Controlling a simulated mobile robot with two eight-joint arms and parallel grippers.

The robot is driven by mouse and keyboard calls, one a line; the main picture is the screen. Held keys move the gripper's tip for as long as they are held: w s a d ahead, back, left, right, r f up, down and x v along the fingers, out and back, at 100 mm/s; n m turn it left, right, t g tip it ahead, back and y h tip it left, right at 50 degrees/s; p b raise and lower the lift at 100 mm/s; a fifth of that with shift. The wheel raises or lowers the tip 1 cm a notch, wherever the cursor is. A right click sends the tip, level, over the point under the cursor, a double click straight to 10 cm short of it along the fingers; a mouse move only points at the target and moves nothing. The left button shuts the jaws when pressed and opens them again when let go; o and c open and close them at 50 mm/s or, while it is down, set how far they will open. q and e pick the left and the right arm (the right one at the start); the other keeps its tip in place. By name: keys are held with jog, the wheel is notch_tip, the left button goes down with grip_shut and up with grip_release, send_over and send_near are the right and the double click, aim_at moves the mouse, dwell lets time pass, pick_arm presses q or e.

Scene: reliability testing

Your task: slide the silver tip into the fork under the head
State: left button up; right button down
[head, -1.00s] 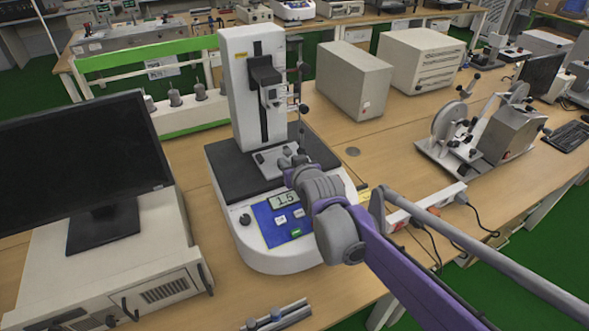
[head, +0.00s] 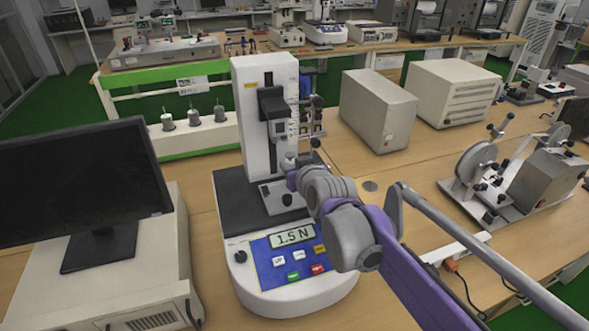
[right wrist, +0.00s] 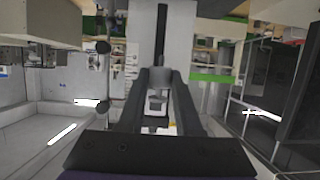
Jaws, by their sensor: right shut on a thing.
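A test stand has a white column (head: 252,112), a dark plate (head: 232,205) and a blue panel reading 1.5 N. Its black head (head: 274,104) is on the front of the column. The fork under the head is too small to make out. My right gripper (head: 291,176) is just below the head, above the metal base block (head: 272,198). A small silver tip (head: 289,161) shows at its fingers. In the right wrist view the dark fingers (right wrist: 158,92) are shut on a grey piece (right wrist: 156,100), in front of the column. My left gripper is out of view.
A black monitor (head: 80,180) on a white case is at the left. Two beige boxes (head: 377,112) (head: 443,92) stand behind to the right. A metal device with a wheel (head: 478,165) is at the right. Bare tabletop (head: 415,185) lies between.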

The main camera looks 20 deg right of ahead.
jog(key=w, duration=0.5)
jog(key=shift+f+b, duration=0.15)
jog(key=shift+b, duration=0.25)
jog(key=shift+w, duration=0.25)
jog(key=shift+w+a, duration=0.1)
jog(key=shift+w, duration=0.55)
jog(key=shift+w, duration=0.2)
dwell(0.4)
jog(key=shift+w+p, duration=0.3)
jog(key=shift+w, duration=0.2)
jog(key=shift+w, duration=0.25)
jog(key=shift+w, duration=0.5)
jog(key=shift+w, duration=0.25)
dwell(0.4)
